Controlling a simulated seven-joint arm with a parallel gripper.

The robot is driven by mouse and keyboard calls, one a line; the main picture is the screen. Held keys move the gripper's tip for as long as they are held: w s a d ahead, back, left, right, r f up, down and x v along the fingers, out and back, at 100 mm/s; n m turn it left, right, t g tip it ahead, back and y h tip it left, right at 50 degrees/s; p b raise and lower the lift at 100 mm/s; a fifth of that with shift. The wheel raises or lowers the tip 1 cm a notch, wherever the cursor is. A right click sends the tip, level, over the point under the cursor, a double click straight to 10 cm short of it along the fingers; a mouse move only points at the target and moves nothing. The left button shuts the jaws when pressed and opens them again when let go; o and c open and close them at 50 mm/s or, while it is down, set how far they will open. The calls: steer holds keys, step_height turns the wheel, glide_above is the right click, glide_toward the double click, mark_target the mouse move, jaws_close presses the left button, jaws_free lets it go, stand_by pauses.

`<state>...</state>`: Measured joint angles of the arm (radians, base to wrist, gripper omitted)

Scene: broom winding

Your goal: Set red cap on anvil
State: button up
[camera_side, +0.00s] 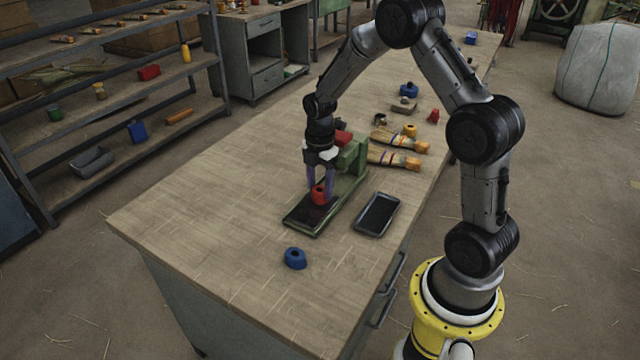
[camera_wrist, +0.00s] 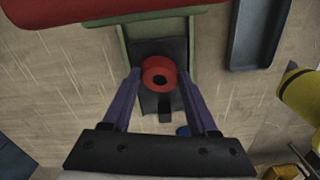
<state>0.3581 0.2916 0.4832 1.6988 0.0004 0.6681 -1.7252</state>
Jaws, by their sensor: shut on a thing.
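The red cap (camera_side: 319,194) is a short round piece with a dark hole in its top. My gripper (camera_side: 318,190) is shut on it with purple fingers on either side. In the wrist view the red cap (camera_wrist: 149,67) sits between the fingertips, over a dark plate (camera_wrist: 144,103). The green press (camera_side: 353,158) has a long base with a dark bed (camera_side: 303,216), and the cap is above or on this bed. I cannot tell whether the cap touches it. I cannot pick out the anvil for certain; the cap may hide it.
A dark tray (camera_side: 377,214) lies right of the press. A blue cap (camera_side: 295,258) lies near the table front. Two broom heads (camera_side: 397,160) and several small caps lie behind. The left side of the table (camera_side: 200,205) is clear.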

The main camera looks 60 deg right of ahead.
mark_target(320, 189)
steer(key=shift+f, duration=0.4)
steer(key=o, duration=1)
steer(key=shift+f, duration=0.1)
steer(key=shift+o, duration=0.2)
step_height(320, 189, up, 11)
stand_by(0.4)
